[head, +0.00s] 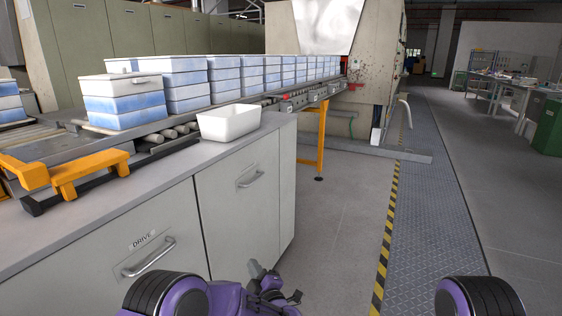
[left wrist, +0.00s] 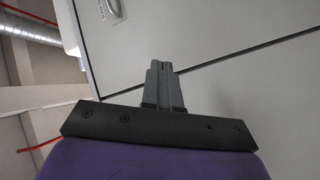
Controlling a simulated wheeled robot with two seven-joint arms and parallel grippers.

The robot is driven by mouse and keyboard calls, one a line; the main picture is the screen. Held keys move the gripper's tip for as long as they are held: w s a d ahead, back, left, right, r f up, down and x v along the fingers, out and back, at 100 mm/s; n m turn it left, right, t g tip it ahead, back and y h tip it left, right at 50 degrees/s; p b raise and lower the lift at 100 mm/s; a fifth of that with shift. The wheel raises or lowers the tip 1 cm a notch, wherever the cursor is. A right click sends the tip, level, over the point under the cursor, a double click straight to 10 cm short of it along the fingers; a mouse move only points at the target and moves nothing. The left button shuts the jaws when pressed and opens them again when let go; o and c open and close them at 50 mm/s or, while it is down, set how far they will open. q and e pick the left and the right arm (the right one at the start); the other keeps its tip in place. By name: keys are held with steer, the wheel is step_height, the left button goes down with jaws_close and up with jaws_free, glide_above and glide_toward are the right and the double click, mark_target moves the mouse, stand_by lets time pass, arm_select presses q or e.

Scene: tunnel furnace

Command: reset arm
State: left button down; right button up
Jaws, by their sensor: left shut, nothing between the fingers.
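My left gripper (head: 274,279) is low in the head view, in front of the grey cabinet and below its top. In the left wrist view its two grey fingers (left wrist: 162,72) are together, with nothing between them. My right gripper is not in view; only a rounded purple and black part of my right arm shows at the lower right of the head view.
A white bin (head: 229,123) stands on the cabinet top (head: 135,190). Blue and white boxes (head: 124,104) line the roller conveyor behind it. The cabinet front (head: 150,250) has handles and is close to my left arm. Open floor (head: 345,215) lies to the right.

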arm_select(q)
steer(key=s+a+f+m+g+h, duration=0.1)
steer(key=s+a+f+m+h, duration=0.15)
steer(key=s+f, duration=0.3)
steer(key=s+a+f+m+g+h, duration=0.1)
steer(key=s+a+f+m+h, duration=0.1)
steer(key=s+f+m, duration=0.35)
steer(key=s+a+f+m+g+h, duration=0.1)
steer(key=s+a+f+g, duration=0.35)
steer(key=s, duration=0.65)
steer(key=s+a+f+m+g+h, duration=0.1)
steer(key=s+a+f+g, duration=0.2)
steer(key=s+a+f, duration=0.5)
steer(key=s+a+r+g, duration=0.2)
steer(key=s+r+g, duration=0.1)
steer(key=s, duration=1.1)
step_height(320, 180, up, 16)
steer(key=y+p, duration=0.1)
steer(key=p, duration=1.5)
steer(key=shift+s+a, duration=0.2)
steer(key=shift+a, duration=0.25)
steer(key=shift+s+r, duration=0.1)
